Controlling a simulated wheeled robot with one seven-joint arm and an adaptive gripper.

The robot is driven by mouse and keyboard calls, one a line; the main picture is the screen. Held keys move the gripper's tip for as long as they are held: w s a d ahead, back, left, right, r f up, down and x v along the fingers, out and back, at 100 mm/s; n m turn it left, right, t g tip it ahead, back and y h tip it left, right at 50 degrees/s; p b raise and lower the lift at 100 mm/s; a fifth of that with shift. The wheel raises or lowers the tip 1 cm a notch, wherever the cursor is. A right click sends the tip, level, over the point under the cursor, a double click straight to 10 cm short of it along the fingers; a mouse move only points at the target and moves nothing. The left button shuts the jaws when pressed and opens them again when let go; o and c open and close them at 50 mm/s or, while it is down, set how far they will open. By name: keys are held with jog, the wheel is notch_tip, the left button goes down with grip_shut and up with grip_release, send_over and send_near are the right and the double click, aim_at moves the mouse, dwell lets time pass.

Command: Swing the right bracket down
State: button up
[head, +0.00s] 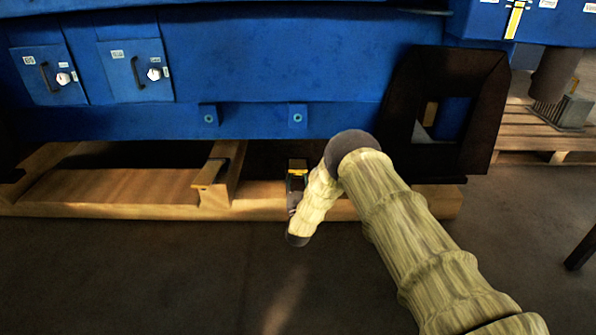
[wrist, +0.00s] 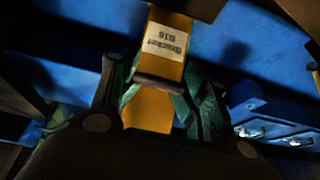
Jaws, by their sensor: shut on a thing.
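The right bracket is a yellow bar (wrist: 165,62) with a white label, its text upside down in the wrist view. It runs down between the fingers of my gripper (wrist: 158,100), which is shut on it. In the head view only a small yellow end of the bracket (head: 297,172) shows, below the blue engine's lower edge. My gripper (head: 295,198) is there too, mostly hidden behind my arm's padded cover. The bracket's upper end and its exact angle are hard to tell.
The blue engine housing (head: 260,60) stands over a wooden pallet frame (head: 120,190). Another yellow piece (head: 210,173) is on a wooden block to the left. A black frame-like support (head: 487,110) stands to the right. The dark floor in front is clear.

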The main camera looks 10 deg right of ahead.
jog(key=shift+s+d+f, duration=0.1)
jog(key=shift+s+f, duration=0.05)
jog(key=shift+f, duration=0.6)
jog(key=o, duration=1.6)
jog(key=shift+c, duration=0.2)
jog(key=shift+r, duration=0.1)
jog(key=v, duration=1.2)
